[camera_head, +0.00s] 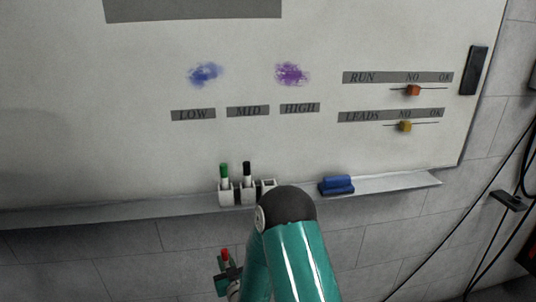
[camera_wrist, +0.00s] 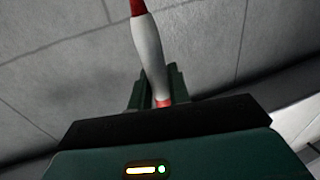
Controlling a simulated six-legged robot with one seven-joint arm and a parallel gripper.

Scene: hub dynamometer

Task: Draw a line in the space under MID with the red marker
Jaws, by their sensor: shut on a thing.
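My gripper (camera_head: 226,266) is shut on the red marker (camera_head: 225,254), below the tray of the whiteboard and in front of the tiled wall. In the wrist view the marker (camera_wrist: 149,55) has a white body with a red upper end and a red band low between my fingers (camera_wrist: 158,88). It leans slightly. The MID label (camera_head: 248,111) is on the whiteboard (camera_head: 100,130) between the LOW label (camera_head: 193,114) and the HIGH label (camera_head: 300,108). The space under MID (camera_head: 247,138) is blank.
The tray (camera_head: 120,211) holds a green marker (camera_head: 224,172) and a black marker (camera_head: 246,172) in holders, an empty-looking holder (camera_head: 267,185) and a blue eraser (camera_head: 337,185). Blue (camera_head: 205,74) and purple smudges (camera_head: 291,73) mark the board. Sliders (camera_head: 413,90) sit right. Cables hang at far right.

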